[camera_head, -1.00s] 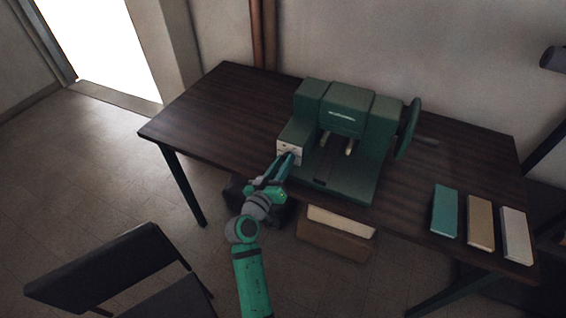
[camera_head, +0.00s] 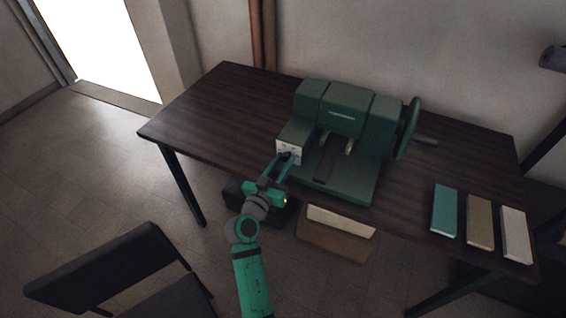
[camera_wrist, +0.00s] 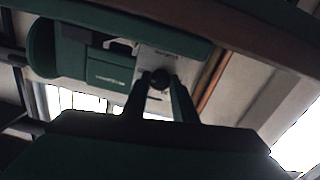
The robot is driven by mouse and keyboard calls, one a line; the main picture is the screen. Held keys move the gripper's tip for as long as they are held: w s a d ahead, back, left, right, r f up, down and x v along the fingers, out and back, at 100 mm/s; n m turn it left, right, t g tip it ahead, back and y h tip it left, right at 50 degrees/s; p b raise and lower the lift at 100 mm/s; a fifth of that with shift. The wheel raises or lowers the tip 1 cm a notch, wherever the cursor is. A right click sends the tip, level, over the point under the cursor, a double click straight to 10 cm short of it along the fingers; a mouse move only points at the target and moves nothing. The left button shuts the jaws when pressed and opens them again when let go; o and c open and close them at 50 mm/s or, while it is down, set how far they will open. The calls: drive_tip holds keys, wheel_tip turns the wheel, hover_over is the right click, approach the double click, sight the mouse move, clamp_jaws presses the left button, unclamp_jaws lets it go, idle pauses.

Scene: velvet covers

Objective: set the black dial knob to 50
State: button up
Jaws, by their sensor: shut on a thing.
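The black dial knob (camera_wrist: 160,79) sits on the pale panel (camera_head: 288,149) on the left front of a dark green machine (camera_head: 341,130). My gripper (camera_head: 284,157) reaches up to that panel from the front. In the wrist view its two fingers (camera_wrist: 160,82) stand on either side of the knob and are shut on it. The wrist view appears upside down. In the head view the fingers hide most of the knob. I cannot read the dial's marks or tell which number the knob points to.
The machine stands on a dark wooden table (camera_head: 215,105), with a handwheel (camera_head: 408,128) on its right. Three books, green (camera_head: 445,210), tan (camera_head: 480,221) and white (camera_head: 515,234), lie at the table's right. A dark chair (camera_head: 115,275) stands at the front left. A box (camera_head: 338,232) is below the table edge.

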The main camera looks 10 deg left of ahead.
drive_tip(key=shift+f, duration=0.1)
drive_tip(key=o, duration=1)
drive_tip(key=shift+o, duration=0.2)
drive_tip(key=shift+s, duration=0.1)
drive_tip(key=s+a, duration=0.2)
drive_tip(key=s, duration=0.8)
drive_tip(key=shift+s, duration=0.3)
